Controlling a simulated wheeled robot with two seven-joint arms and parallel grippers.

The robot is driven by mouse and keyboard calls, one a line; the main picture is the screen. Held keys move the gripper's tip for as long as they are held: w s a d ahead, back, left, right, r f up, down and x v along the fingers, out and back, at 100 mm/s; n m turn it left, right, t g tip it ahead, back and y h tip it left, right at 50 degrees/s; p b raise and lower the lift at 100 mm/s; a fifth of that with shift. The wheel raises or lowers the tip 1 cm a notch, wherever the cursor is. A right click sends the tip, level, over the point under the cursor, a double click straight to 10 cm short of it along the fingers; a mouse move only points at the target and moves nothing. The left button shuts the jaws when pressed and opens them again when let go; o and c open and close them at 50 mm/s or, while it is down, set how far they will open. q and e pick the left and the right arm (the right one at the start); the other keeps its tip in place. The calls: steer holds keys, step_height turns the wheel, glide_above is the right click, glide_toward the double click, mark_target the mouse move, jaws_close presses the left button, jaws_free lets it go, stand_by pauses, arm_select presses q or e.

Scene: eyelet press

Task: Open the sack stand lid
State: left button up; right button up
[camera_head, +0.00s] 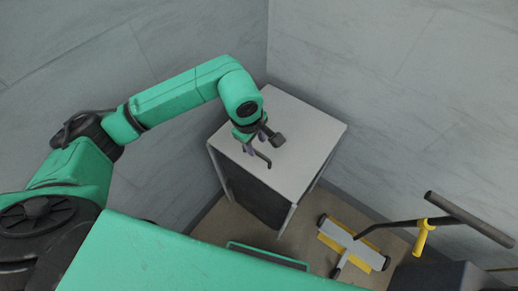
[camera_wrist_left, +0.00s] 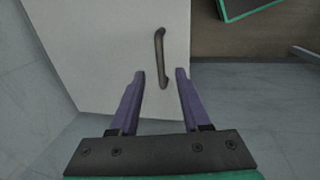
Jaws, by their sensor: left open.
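The sack stand (camera_head: 240,190) stands in the corner with its pale grey flat lid (camera_head: 305,125) on top, lying shut. A dark bar handle (camera_head: 262,159) sits near the lid's front edge. In the left wrist view the lid (camera_wrist_left: 100,40) fills the upper left, and the handle (camera_wrist_left: 160,55) runs lengthwise ahead of the jaws. My left gripper (camera_head: 255,145) is over the lid beside the handle. In the wrist view its purple fingers (camera_wrist_left: 158,75) are open, with the handle's near end between their tips. I cannot tell whether they touch it. My right gripper is not in view.
Grey walls meet close behind the stand. A press-like tool with a yellow and grey base (camera_head: 352,245) and a long dark handle (camera_head: 468,218) stands at the right. A green-edged dark panel (camera_head: 268,256) lies in front of the stand. Brown floor shows between them.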

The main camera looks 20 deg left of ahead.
mark_target(260, 154)
arm_select(q)
steer(key=f, duration=0.4)
steer(key=w+f, duration=0.1)
steer(key=f, duration=0.1)
steer(key=shift+d, duration=0.25)
steer(key=shift+c, duration=0.4)
jaws_close()
stand_by(0.6)
